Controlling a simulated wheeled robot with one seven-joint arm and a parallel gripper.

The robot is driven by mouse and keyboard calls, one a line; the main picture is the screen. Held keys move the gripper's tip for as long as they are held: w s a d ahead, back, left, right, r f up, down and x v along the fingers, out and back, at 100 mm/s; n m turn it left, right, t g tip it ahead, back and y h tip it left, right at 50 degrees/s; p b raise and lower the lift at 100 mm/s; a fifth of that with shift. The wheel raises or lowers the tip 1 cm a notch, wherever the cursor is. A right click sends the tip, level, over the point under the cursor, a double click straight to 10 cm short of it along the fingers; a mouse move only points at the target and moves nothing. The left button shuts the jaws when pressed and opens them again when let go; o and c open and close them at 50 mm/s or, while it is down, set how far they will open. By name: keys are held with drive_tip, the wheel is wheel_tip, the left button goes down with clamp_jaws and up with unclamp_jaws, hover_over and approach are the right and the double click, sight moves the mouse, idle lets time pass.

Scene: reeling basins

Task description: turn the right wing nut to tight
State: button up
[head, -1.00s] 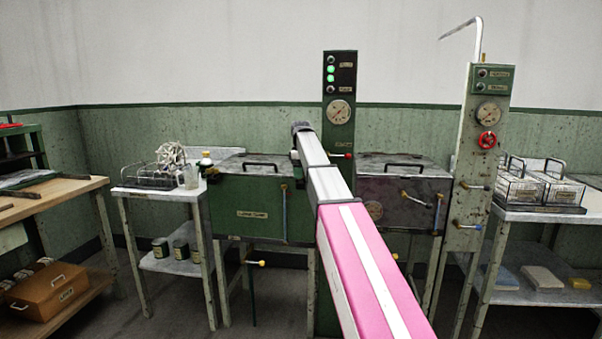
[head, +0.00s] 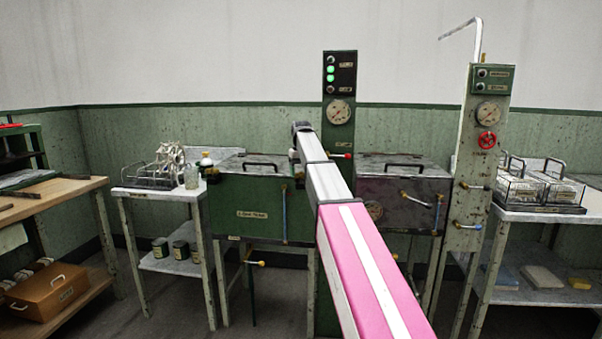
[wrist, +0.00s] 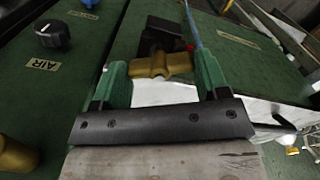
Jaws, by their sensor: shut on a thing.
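A brass wing nut (wrist: 165,66) sits between the green fingers of my gripper (wrist: 160,72) in the wrist view. The fingers are shut on it, one at each side. Behind it is a dark block with a small red part, partly hidden. A second brass part (wrist: 15,157) shows at the lower left edge of the wrist view, apart from my gripper. In the head view my arm reaches to the green column between the basins, and it hides my gripper and the wing nut.
A green panel with a black knob (wrist: 52,33) and an AIR label lies left in the wrist view. In the head view a green basin (head: 258,213) and a dark basin (head: 400,203) flank my arm. A pale post (head: 478,150) with a red handwheel stands at right.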

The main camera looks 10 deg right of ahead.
drive_tip(key=m, duration=0.5)
drive_tip(key=shift+m, duration=0.3)
idle(0.4)
drive_tip(key=o, duration=0.9)
drive_tip(key=shift+o, duration=0.2)
wheel_tip(320, 180, up, 11)
drive_tip(key=shift+f, duration=0.1)
